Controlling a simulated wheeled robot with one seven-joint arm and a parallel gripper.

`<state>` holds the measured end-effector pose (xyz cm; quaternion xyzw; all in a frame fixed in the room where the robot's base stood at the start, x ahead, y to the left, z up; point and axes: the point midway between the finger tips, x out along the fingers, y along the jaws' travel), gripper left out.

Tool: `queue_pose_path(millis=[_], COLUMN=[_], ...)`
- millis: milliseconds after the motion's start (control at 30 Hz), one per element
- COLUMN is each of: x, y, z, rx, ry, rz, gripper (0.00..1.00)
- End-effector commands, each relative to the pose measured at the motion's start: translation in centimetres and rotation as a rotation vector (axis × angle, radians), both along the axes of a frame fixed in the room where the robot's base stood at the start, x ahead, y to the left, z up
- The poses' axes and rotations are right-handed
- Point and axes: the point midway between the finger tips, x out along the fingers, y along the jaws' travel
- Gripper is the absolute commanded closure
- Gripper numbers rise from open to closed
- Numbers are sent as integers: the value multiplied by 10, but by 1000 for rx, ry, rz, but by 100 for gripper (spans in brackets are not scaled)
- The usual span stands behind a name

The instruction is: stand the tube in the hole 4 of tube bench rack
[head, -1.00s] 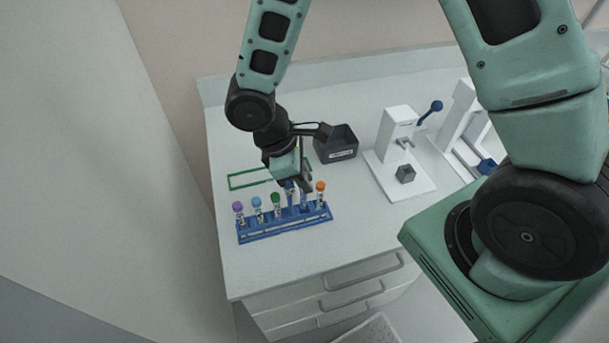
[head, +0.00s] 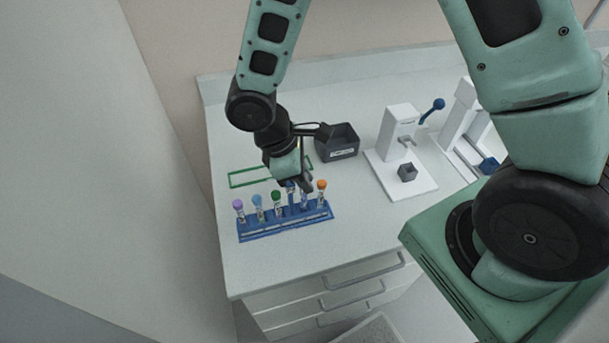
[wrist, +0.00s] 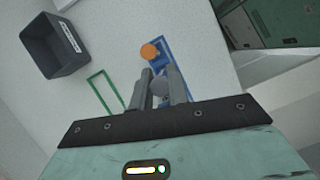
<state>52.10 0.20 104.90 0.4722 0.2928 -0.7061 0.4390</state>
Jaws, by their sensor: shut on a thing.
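The blue tube bench rack (head: 285,228) stands near the front left of the bench. Tubes with purple (head: 238,204), light blue (head: 257,200), green (head: 277,196) and orange (head: 322,184) caps stand in it. My gripper (head: 304,186) is over the rack, between the green and orange tubes. In the wrist view my gripper (wrist: 160,88) is shut on a tube whose grey rounded top (wrist: 159,87) shows between the fingers. The orange cap (wrist: 149,51) is just beyond them. The held tube's lower end is mostly hidden, so I cannot tell how deep it sits in a hole.
A dark grey bin (head: 337,146) stands behind the rack to the right. A green rectangular outline (head: 245,179) is marked on the bench behind the rack. A white device (head: 398,135) with a blue-knobbed lever stands farther right. Free bench lies before the rack.

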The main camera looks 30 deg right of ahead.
Motion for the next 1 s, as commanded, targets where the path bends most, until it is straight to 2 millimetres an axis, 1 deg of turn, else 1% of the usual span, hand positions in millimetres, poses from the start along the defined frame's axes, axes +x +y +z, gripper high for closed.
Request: queue_pose_path(millis=[267,633,1000], x=[0,0,0], y=[0,0,0], z=[-2,-12,-12], rx=[0,0,1], ry=[0,0,0], rz=[0,-1,0], gripper=[99,99,99])
